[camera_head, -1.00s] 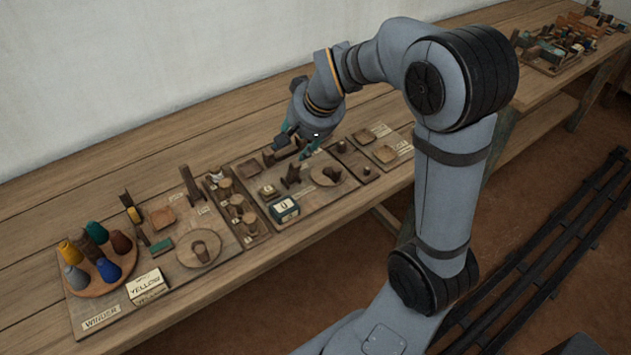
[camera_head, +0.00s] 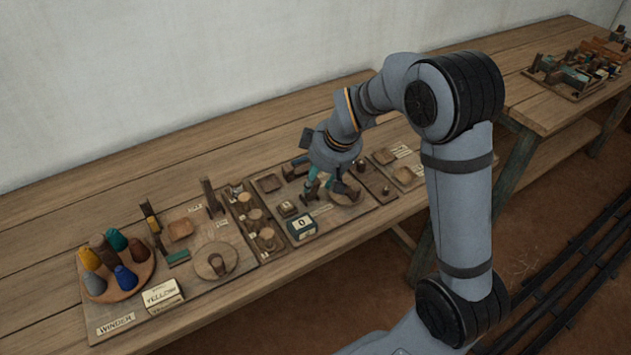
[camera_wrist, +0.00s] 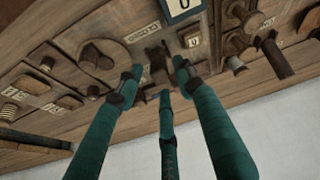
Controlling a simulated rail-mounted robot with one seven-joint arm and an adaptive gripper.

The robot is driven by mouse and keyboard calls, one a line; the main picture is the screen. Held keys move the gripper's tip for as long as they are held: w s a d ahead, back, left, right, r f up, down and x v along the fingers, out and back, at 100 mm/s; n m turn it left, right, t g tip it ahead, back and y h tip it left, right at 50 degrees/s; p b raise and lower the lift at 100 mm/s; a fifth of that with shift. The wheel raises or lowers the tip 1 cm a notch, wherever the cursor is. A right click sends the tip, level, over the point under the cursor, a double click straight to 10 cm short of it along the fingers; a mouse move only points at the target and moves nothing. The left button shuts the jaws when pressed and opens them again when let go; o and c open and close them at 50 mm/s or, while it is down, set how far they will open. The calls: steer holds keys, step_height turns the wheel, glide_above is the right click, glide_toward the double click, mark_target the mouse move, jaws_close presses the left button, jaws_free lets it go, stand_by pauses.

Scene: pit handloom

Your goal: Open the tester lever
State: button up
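The tester board (camera_head: 283,187) carries a white-faced counter box (camera_head: 302,225) reading 0, which also shows at the top of the wrist view (camera_wrist: 184,8). A dark wooden upright piece (camera_wrist: 157,55), which looks like the tester lever, stands between my fingertips in the wrist view. In the head view my fingers mostly hide it. My gripper (camera_head: 321,186) points down over the board, with its teal fingers (camera_wrist: 157,75) spread around the piece. A gap shows between the fingertips, and I cannot tell whether any of them touches the piece.
A round wooden disc with a knob (camera_wrist: 98,55) lies close beside the fingers. A small marked block (camera_head: 288,208) sits near the counter. The winder board (camera_head: 115,322) with coloured cones (camera_head: 125,277) is at the left. Small trays (camera_head: 383,156) lie at the right. The bench behind is clear.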

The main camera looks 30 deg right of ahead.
mark_target(312, 190)
steer(key=shift+x, duration=1.3)
steer(key=shift+c, duration=0.9)
steer(key=c, duration=0.7)
steer(key=shift+r, duration=0.1)
jaws_close()
